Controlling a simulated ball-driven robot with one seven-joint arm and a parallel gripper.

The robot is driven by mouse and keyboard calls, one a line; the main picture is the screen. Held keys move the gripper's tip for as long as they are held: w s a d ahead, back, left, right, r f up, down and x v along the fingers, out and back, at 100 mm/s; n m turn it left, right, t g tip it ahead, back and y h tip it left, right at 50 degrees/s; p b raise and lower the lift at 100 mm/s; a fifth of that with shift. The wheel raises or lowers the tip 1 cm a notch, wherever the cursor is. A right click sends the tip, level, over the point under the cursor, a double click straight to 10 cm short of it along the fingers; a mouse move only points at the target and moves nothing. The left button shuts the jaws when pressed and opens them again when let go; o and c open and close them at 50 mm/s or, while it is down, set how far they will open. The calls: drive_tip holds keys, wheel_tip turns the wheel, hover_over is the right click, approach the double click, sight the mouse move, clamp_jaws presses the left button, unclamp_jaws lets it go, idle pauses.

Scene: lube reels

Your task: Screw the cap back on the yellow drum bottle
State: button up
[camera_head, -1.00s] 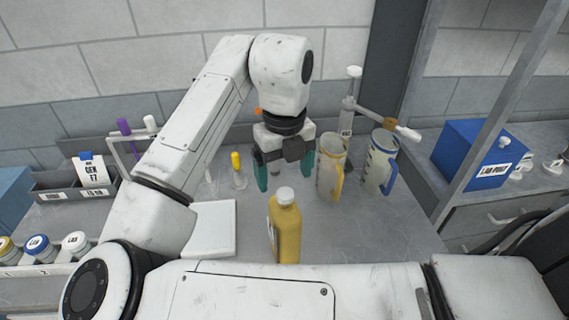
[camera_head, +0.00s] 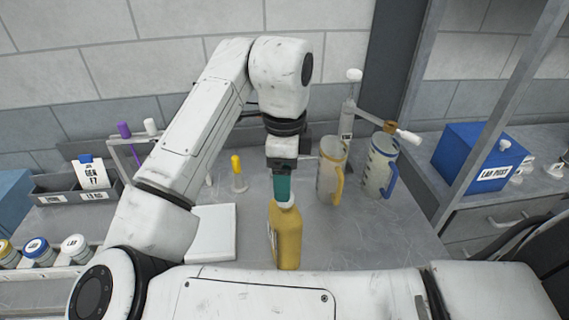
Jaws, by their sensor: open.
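The yellow drum bottle (camera_head: 287,238) stands upright on the grey bench, with a label on its left side. A white cap (camera_head: 289,204) sits at its mouth; how far it is threaded I cannot tell. My gripper (camera_head: 283,194) points down right at the cap, open. Its teal fingers are seen edge-on, one behind the other, and cover most of the cap. Whether they touch it I cannot tell.
Two measuring jugs, one with a yellow handle (camera_head: 338,184) and one with a blue handle (camera_head: 390,185), stand close on the right. A white tray (camera_head: 228,243) lies left of the bottle. A blue box (camera_head: 470,155) stands further right.

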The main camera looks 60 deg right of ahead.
drive_tip(key=n, duration=0.2)
drive_tip(key=n+b, duration=0.1)
drive_tip(key=n, duration=0.1)
drive_tip(key=r+n, duration=0.1)
drive_tip(key=shift+w+n, duration=0.25)
drive_tip(key=shift+n, duration=0.15)
drive_tip(key=n+b, duration=0.1)
drive_tip(key=n, duration=0.2)
drive_tip(key=r+n, duration=0.1)
drive_tip(key=n, duration=0.2)
drive_tip(key=shift+w+r+b, duration=0.1)
drive_tip(key=shift+r+b, duration=0.05)
drive_tip(key=shift+b, duration=0.25)
drive_tip(key=f+n, duration=0.2)
drive_tip(key=n, duration=0.2)
drive_tip(key=f+n, duration=0.3)
drive_tip(key=n, duration=0.2)
drive_tip(key=f+n+b, duration=0.1)
drive_tip(key=f+n, duration=0.1)
drive_tip(key=n, duration=0.3)
drive_tip(key=shift+s+d+f, duration=0.2)
drive_tip(key=shift+d+f, duration=0.05)
drive_tip(key=shift+d, duration=0.05)
drive_tip(key=shift+c, duration=0.2)
drive_tip(key=c, duration=1)
drive_tip(key=m+p, duration=0.1)
drive_tip(key=m, duration=0.3)
drive_tip(key=shift+c, duration=0.2)
drive_tip(key=shift+m, duration=0.6)
